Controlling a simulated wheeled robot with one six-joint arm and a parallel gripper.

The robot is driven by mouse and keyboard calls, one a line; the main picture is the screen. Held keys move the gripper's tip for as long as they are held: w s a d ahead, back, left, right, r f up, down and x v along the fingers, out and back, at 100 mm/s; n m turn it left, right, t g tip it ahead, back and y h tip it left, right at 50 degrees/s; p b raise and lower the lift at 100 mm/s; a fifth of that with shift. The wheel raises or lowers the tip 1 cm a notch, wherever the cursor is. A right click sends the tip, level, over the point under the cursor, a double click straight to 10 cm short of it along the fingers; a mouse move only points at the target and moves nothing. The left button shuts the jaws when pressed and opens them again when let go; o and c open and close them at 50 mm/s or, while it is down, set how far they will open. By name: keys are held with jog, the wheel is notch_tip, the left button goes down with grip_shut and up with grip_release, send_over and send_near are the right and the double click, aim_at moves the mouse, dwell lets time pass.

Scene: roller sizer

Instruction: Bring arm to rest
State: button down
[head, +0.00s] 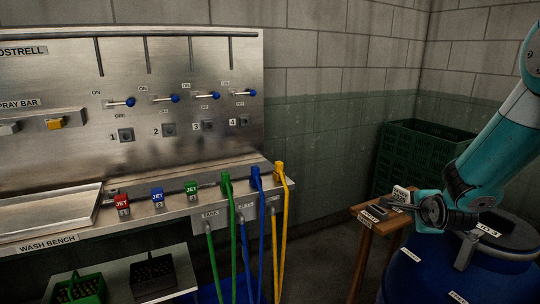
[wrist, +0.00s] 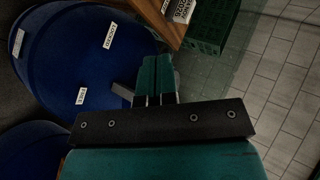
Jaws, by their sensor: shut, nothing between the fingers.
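My arm comes in from the right in the head view, bent, with its wrist above a blue drum (head: 400,262). My gripper is seen best in the wrist view (wrist: 157,78), where its two teal fingers lie together with nothing between them. The blue drum also shows in the wrist view (wrist: 60,70), beyond the fingers, with white labels on its top. Whether the gripper touches anything there I cannot tell. In the head view the fingertips are hard to make out.
A small wooden stand (head: 367,240) with a dark device and signs is left of the drum. Green crates (head: 415,160) are stacked behind. The steel wash bench (head: 60,245) has red, blue and green jets, and green, blue and yellow hoses (head: 280,215) hang at its right end.

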jog(key=s+a+r+n+g+y, duration=0.35)
jog(key=s+a+n, duration=0.35)
jog(key=a, duration=0.4)
jog(key=s+a+r+n+g+y, duration=0.2)
jog(key=s+a+r+n+y, duration=0.15)
jog(key=s+a+n, duration=0.5)
jog(key=s+a+r+n+g, duration=0.2)
jog(key=s+a+n, duration=0.2)
jog(key=s+n, duration=0.2)
jog(key=s+a+r+n+g, duration=0.2)
jog(key=s+n, duration=0.4)
jog(key=s, duration=0.4)
jog(key=shift+a+r+g, duration=0.25)
jog(key=shift+a+g, duration=0.5)
jog(key=shift+a, duration=0.25)
jog(key=shift+s, duration=0.1)
